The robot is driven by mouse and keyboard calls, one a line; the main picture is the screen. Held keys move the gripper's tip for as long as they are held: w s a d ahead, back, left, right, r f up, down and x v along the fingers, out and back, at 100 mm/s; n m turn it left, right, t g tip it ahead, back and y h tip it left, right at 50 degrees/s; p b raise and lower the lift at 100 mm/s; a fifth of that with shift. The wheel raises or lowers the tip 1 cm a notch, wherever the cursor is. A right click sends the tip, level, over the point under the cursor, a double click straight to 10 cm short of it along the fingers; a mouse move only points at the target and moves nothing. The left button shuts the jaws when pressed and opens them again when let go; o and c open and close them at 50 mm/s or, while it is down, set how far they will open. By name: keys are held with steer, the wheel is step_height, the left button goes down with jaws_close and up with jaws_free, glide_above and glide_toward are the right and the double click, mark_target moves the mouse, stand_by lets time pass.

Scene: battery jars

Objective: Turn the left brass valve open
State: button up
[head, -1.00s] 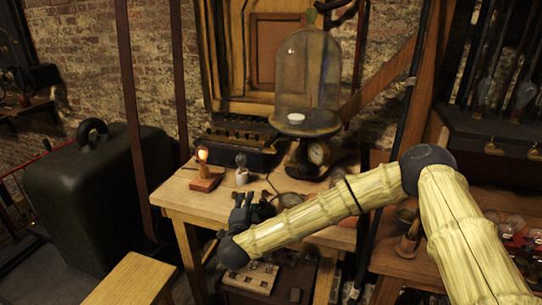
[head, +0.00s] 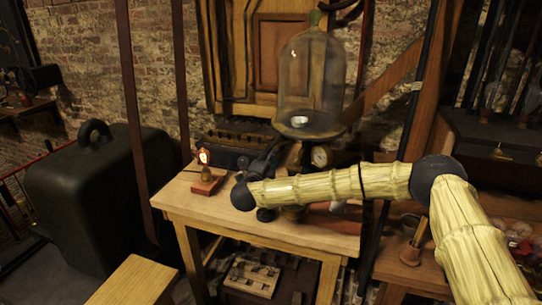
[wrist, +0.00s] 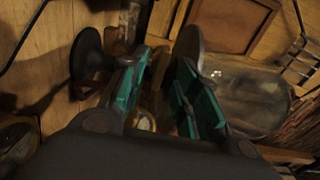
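My gripper (wrist: 160,92) is open in the wrist view, its two green-padded fingers apart. A brass-coloured part (wrist: 158,68) shows in the gap beyond them; I cannot tell if it is the left valve or if a finger touches it. A dark round disc (wrist: 87,60) lies left of the fingers and a grey disc (wrist: 188,55) stands behind the right finger. In the head view my gripper (head: 268,162) is at the base of the glass bell jar (head: 311,75), left of the gauge (head: 320,156). My wrist hides the valves there.
The jar's round plate (head: 310,125) is just above my gripper. A lit bulb on a wooden block (head: 208,180) stands to the left on the wooden table (head: 180,205). A dark box with a row of parts (head: 235,138) is behind. The table's front left is clear.

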steer(key=shift+x, duration=1)
jaws_close()
